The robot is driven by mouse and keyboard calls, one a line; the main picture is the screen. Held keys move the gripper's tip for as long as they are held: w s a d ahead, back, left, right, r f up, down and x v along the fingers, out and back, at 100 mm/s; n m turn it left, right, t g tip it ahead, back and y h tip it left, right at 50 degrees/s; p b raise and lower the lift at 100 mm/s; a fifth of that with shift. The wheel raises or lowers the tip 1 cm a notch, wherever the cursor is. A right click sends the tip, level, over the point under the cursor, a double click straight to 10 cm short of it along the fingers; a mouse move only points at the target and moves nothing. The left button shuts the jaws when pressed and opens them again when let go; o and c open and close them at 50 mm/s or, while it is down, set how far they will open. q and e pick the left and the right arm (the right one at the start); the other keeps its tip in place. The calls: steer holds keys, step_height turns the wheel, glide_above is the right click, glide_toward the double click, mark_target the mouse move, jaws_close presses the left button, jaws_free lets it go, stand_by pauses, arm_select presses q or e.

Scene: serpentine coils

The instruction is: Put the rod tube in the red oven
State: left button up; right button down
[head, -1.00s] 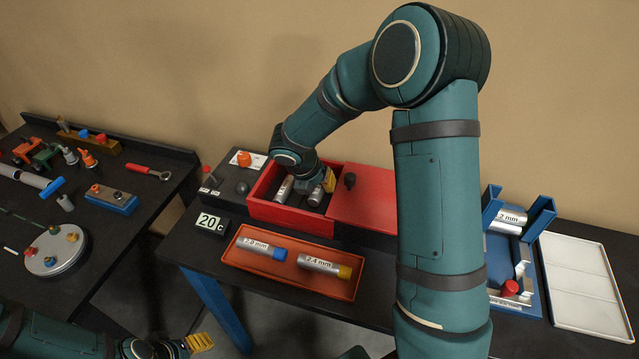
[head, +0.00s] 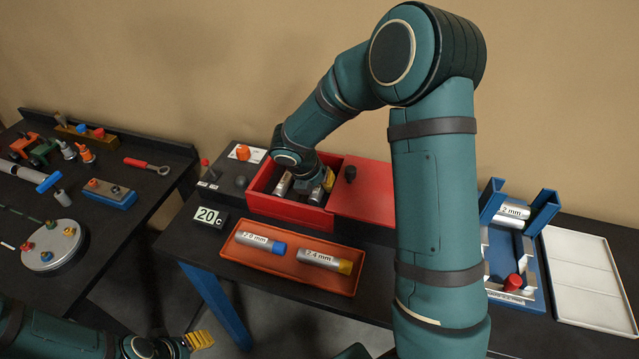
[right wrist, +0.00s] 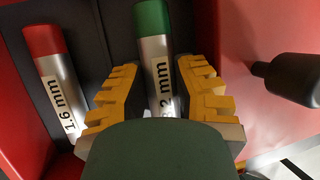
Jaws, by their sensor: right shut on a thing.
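The red oven (head: 290,215) is an open-topped box on the right-hand table, its red lid (head: 378,190) slid to the right, with a black knob (head: 350,174). My right gripper (head: 322,182) reaches down inside it. In the right wrist view its yellow fingers (right wrist: 160,100) are shut on a silver rod tube with a green cap (right wrist: 152,22); its label is partly hidden and ends in "2 mm". A red-capped 1.6 mm tube (right wrist: 58,85) lies to its left in the oven. My left gripper (head: 200,340) is at the lower left, away from the table; its jaw opening is unclear.
An orange tray (head: 290,283) in front of the oven holds a blue-capped tube (head: 260,243) and a yellow-capped 2.4 mm tube (head: 325,261). A 20 C display (head: 208,219) stands left. A blue rack (head: 535,260) with a tube and a white tray (head: 590,275) are right.

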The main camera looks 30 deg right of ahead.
steer(key=shift+f, duration=0.15)
steer(key=shift+f+b, duration=0.3)
steer(key=shift+f, duration=0.05)
steer(key=shift+f, duration=0.2)
steer(key=c, duration=0.8)
jaws_free()
steer(key=shift+r, duration=0.15)
steer(key=v, duration=1.2)
